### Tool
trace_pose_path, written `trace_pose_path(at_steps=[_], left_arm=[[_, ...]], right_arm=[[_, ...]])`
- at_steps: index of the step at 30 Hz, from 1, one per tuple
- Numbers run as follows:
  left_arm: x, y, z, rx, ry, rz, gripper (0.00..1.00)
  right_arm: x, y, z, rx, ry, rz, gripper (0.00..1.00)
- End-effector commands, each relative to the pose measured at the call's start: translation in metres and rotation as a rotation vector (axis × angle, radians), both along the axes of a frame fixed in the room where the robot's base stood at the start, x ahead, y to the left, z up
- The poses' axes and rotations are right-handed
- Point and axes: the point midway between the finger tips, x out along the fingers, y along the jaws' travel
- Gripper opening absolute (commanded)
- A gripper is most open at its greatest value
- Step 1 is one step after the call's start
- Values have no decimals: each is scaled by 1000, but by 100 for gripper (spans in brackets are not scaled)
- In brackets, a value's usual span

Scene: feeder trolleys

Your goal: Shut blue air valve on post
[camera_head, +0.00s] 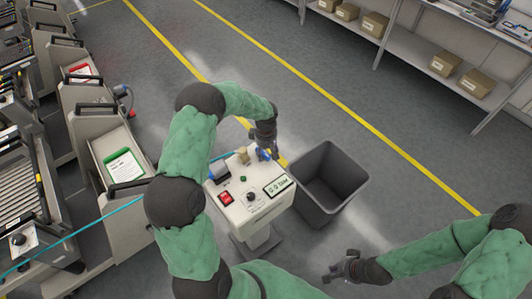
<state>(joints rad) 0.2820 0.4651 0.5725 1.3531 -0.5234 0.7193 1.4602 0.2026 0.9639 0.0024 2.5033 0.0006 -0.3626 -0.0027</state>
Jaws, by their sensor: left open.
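A white control box (240,207) stands on a short grey post in the middle of the camera_head view. The blue valve (263,154) is a small blue part at its far right corner, partly hidden by my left gripper (266,151). The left gripper points down at the valve, with its open fingers close around or just beside it; I cannot tell if they touch. My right gripper (333,271) hangs low at the right front, away from the box, and its fingers are too small and dark to read.
A dark open bin (340,172) stands right beside the box. Grey feeder trolleys (85,130) line the left side, with a blue hose (105,217) running from there. A shelf with cardboard boxes (445,64) is at the back right.

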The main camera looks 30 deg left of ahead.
Motion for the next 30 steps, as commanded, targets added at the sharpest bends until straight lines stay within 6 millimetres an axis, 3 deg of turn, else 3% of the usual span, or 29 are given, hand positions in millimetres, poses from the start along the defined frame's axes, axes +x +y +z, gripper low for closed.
trace_pose_path(at_steps=[9,15,30], left_arm=[[0,0,-2,0,0,0,54],[0,0,-2,0,0,0,0],[-2,-1,-2,0,0,-181,0]], right_arm=[[0,0,0,0,0,0,0],[0,0,0,0,0,0,0],[0,0,-8,0,0,0,0]])
